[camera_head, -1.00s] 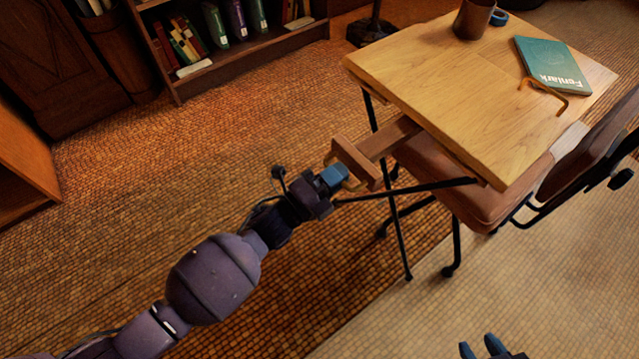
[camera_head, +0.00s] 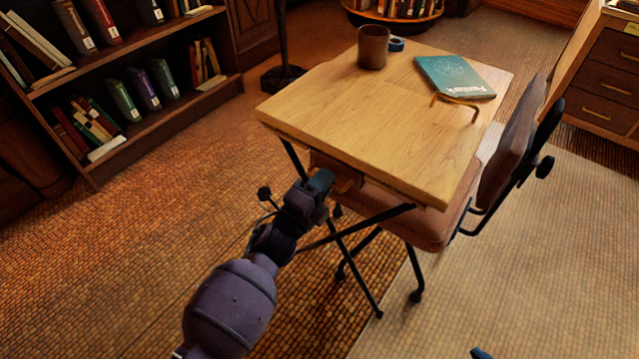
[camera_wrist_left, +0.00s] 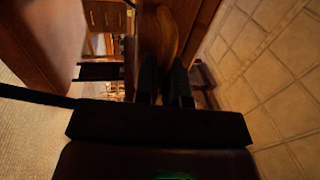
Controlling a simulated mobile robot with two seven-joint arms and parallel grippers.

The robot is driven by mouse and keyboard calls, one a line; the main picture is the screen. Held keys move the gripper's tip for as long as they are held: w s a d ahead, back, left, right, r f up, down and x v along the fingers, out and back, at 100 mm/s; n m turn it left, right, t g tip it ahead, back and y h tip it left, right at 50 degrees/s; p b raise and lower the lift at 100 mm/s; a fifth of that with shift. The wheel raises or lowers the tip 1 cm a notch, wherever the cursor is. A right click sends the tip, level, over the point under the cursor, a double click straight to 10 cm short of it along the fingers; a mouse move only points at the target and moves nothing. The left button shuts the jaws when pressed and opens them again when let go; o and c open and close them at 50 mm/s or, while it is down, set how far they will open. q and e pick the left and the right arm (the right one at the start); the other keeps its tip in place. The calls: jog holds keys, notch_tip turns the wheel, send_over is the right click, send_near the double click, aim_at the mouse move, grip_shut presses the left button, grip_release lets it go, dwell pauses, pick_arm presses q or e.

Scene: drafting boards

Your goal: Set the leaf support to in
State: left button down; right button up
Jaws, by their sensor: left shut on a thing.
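The leaf support (camera_head: 347,178) is a wooden slide with a handle at its end, low under the left edge of the wooden table (camera_head: 345,105). In the head view its handle is close to the table edge and little of the slide shows. My left gripper (camera_head: 326,184) is shut on the handle and partly hides it. In the left wrist view the dark fingers (camera_wrist_left: 165,82) close around the wooden handle (camera_wrist_left: 168,35). Only a blue tip of my right gripper (camera_head: 480,353) shows at the bottom edge.
A brown mug (camera_head: 373,47), blue tape roll (camera_head: 396,44), teal book (camera_head: 454,77) and bent tan piece (camera_head: 458,103) lie on the table. A chair (camera_head: 505,165) stands at its right side. A bookshelf (camera_head: 160,108) is at the left. Floor in front is clear.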

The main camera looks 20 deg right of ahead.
pick_arm(q)
jog(key=shift+w+r, duration=0.1)
jog(key=shift+r, duration=0.05)
jog(key=c, duration=1.5)
grip_release()
jog(key=shift+d, duration=0.1)
jog(key=shift+o, duration=1.3)
jog(key=shift+d, duration=0.15)
pick_arm(e)
jog(key=shift+d+f, duration=0.1)
jog(key=shift+d, duration=0.1)
pick_arm(q)
jog(key=p+v, duration=0.2)
jog(key=v, duration=0.9)
pick_arm(e)
jog(key=shift+s+a+g, duration=0.1)
jog(key=shift+s+g, duration=0.05)
jog(key=shift+g, duration=0.35)
pick_arm(q)
jog(key=shift+w, duration=0.15)
pick_arm(e)
jog(key=shift+a+r, duration=0.1)
jog(key=shift+r, duration=0.1)
